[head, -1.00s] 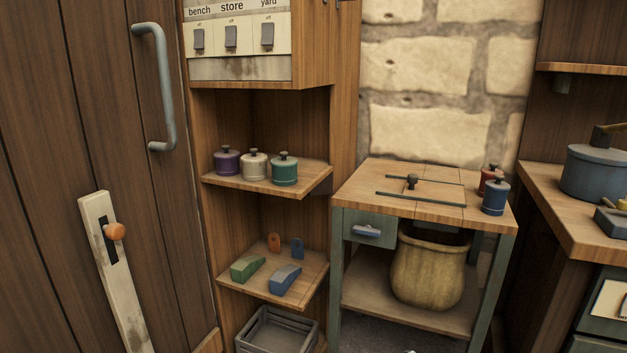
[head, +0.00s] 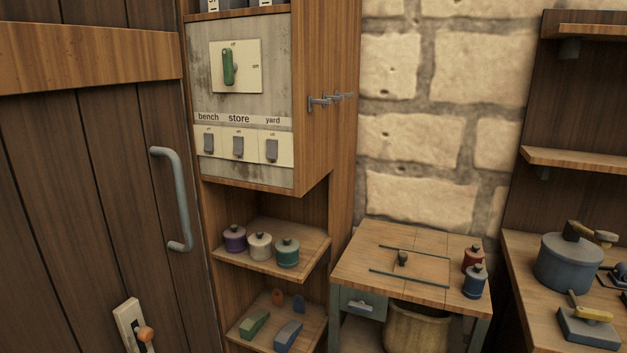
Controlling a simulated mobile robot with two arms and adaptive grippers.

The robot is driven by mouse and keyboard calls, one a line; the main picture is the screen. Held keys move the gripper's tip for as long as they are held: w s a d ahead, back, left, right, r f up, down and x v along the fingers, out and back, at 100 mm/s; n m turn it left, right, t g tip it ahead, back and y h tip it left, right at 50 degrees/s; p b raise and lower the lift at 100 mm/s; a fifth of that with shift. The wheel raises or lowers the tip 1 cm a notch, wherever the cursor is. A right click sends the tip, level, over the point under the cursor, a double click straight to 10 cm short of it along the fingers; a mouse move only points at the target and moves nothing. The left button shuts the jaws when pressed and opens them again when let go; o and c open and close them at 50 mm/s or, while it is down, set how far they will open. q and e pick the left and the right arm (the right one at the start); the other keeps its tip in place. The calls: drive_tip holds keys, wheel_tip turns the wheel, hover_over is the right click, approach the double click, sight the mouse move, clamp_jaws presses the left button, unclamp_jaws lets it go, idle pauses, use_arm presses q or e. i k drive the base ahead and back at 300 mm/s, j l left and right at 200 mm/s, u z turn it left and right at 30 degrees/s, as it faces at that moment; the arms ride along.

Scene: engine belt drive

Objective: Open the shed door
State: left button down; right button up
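The shed door (head: 90,180) is made of dark brown vertical planks with a lighter cross board (head: 90,57), and fills the left of the head view. It appears shut. A grey-blue bar handle (head: 181,205) stands upright near its right edge. Below it is a pale latch plate (head: 129,322) with a dark slot and an orange knob (head: 146,335); its lower part is cut off by the picture edge. Neither of my grippers is in view.
Right of the door stands a wooden cabinet with a switch panel (head: 240,170), a green rotary switch (head: 228,67) and shelves of canisters (head: 260,247). Hooks (head: 328,102) stick out from its side. A small table (head: 350,270) and a workbench (head: 515,265) stand further right.

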sight(101, 240)
drive_tip(key=u, duration=1.45)
